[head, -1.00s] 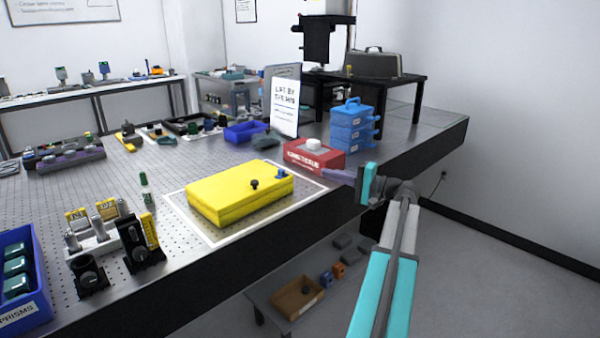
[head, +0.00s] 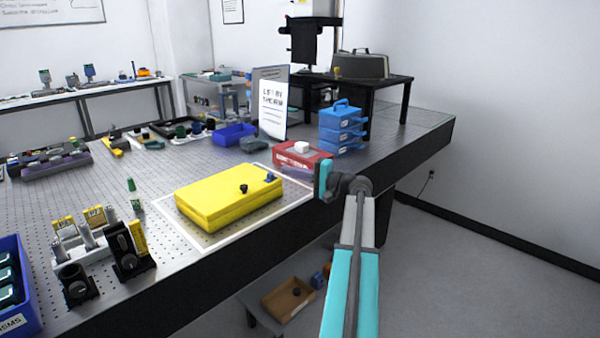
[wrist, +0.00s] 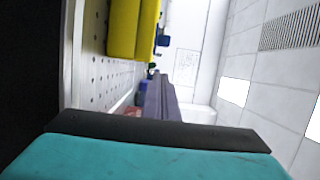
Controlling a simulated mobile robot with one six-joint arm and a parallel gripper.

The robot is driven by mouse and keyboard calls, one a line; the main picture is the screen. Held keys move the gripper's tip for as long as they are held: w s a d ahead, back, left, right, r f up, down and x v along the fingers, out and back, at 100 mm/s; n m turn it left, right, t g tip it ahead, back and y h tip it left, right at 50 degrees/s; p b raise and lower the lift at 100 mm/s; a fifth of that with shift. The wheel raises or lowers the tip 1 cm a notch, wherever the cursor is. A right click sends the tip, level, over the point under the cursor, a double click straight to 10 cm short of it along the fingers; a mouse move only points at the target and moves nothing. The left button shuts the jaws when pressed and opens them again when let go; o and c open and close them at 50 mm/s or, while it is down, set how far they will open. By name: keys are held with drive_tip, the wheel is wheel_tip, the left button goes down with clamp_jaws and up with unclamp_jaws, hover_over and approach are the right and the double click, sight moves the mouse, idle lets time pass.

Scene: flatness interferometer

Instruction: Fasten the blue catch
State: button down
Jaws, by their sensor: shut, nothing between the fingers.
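The yellow case (head: 222,204) lies with its lid down inside a white outline on the perforated bench. The small blue catch (head: 269,177) is at the case's right end; it also shows in the wrist view (wrist: 162,41), sticking out from the yellow side. I cannot tell whether it is fastened. My gripper (head: 286,170) has purple fingers, shut and empty, just right of the catch and apparently apart from it. In the wrist view the fingers (wrist: 151,84) point away toward the case. The teal gripper body hides part of the view there.
A red box (head: 302,155) with a white knob stands just behind my fingers, close to them. Stacked blue boxes (head: 342,130) stand farther back right. Optical mounts (head: 125,243) stand front left. Floor lies open to the right.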

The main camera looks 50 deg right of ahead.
sight(273, 176)
drive_tip(key=shift+a, duration=1.85)
drive_tip(key=shift+a, duration=0.1)
drive_tip(key=shift+a, duration=1.8)
drive_tip(key=shift+d, duration=0.15)
drive_tip(key=shift+w+d, duration=0.1)
drive_tip(key=shift+d, duration=0.4)
drive_tip(key=shift+d+b, duration=0.45)
drive_tip(key=shift+d, duration=1)
drive_tip(key=v, duration=1)
drive_tip(key=shift+s+b, duration=0.2)
drive_tip(key=shift+b, duration=0.25)
